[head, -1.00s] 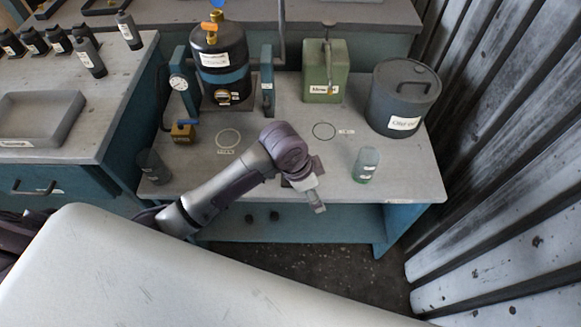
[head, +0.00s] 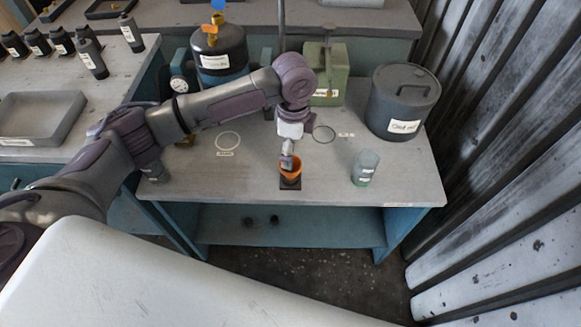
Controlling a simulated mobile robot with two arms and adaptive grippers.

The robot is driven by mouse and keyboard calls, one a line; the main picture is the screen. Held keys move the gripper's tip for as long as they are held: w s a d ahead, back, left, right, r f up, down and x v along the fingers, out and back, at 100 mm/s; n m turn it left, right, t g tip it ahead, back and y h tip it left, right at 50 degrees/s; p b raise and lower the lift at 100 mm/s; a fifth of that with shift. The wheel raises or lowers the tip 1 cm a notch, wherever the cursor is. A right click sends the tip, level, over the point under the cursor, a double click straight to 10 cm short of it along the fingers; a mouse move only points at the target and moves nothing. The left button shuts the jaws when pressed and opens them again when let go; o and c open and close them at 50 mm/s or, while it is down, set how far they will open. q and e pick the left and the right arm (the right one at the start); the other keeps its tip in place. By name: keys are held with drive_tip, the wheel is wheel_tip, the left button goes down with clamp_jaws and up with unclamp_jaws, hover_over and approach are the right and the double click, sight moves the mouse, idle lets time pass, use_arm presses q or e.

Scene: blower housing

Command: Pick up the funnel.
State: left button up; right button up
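The orange funnel (head: 291,172) sits on a small dark square pad (head: 290,184) near the front middle of the table. My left gripper (head: 287,160) points down right over the funnel's mouth, with its fingertips at or just inside the rim. The fingers are small and overlap the funnel, so I cannot tell whether they are open, shut or touching it. My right gripper is not in view.
The grey table (head: 235,185) also holds a clear cup with green (head: 366,166), a dark lidded drum (head: 404,100), a green can (head: 333,62) and a dark tank (head: 218,52). A corrugated wall (head: 500,150) stands at the right.

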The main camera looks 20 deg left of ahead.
sight(291, 172)
use_arm(q)
wheel_tip(291, 172, down, 2)
drive_tip(key=shift+f, duration=0.15)
wheel_tip(291, 172, down, 5)
drive_tip(key=shift+s+r, duration=0.1)
drive_tip(key=shift+s, duration=0.05)
drive_tip(key=shift+c, duration=0.4)
drive_tip(key=c, duration=0.9)
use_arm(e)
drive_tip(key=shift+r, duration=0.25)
